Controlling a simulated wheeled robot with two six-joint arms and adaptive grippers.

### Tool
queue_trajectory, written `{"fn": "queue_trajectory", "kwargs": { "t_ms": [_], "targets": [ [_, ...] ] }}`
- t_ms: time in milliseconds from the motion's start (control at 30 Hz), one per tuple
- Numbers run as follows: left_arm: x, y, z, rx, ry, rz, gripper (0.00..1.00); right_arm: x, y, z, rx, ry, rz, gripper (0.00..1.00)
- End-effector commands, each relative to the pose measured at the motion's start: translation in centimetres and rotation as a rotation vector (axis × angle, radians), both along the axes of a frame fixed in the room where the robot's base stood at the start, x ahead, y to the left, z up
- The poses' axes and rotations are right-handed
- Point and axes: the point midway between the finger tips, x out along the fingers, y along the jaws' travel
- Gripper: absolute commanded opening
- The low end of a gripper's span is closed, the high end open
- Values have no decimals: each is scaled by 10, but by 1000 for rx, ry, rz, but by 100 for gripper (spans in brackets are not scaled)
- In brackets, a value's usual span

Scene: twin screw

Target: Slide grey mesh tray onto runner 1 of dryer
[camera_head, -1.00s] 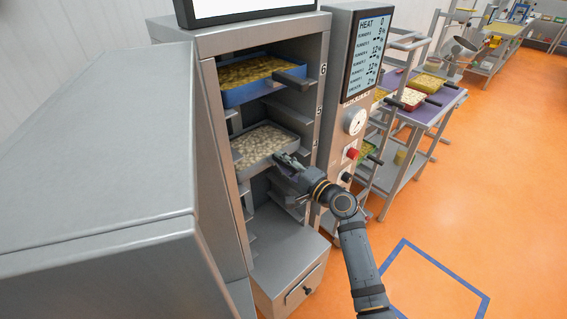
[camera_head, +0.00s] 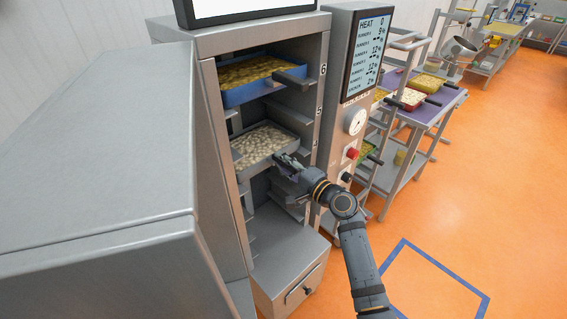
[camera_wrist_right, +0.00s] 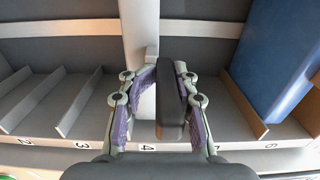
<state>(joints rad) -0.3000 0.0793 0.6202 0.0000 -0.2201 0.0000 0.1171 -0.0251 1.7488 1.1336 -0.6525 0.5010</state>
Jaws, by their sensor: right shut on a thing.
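The grey tray (camera_head: 250,171), filled with pale round pieces, is partly inside the open dryer cabinet (camera_head: 209,130), on the middle level below a blue tray. My right gripper (camera_head: 288,162) is at its front right. In the right wrist view, the gripper (camera_wrist_right: 164,78) is shut on the tray's dark handle (camera_wrist_right: 172,112), with a finger on each side, near label 4. The tray's far end is hidden inside the cabinet. Runner 1 is not clearly visible. My left gripper is not in view.
A blue tray (camera_head: 235,97) of yellow pieces sits above, near label 6; it also shows in the right wrist view (camera_wrist_right: 275,60). A drawer box (camera_head: 290,280) is at the cabinet's bottom. A control panel (camera_head: 352,120) and a trolley (camera_head: 440,107) with trays stand to the right.

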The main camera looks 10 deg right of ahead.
Motion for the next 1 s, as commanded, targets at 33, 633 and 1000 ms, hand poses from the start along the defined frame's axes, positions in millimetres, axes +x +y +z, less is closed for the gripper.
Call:
{"fn": "queue_trajectory", "kwargs": {
  "t_ms": [33,633,1000],
  "targets": [
    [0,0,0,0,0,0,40,1,0,3,3,-5,-1,0],
    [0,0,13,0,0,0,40,1,0,20,6,-9,-2,0],
    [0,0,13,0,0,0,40,-2,-2,19,4,-8,-2,0]
  ]
}}
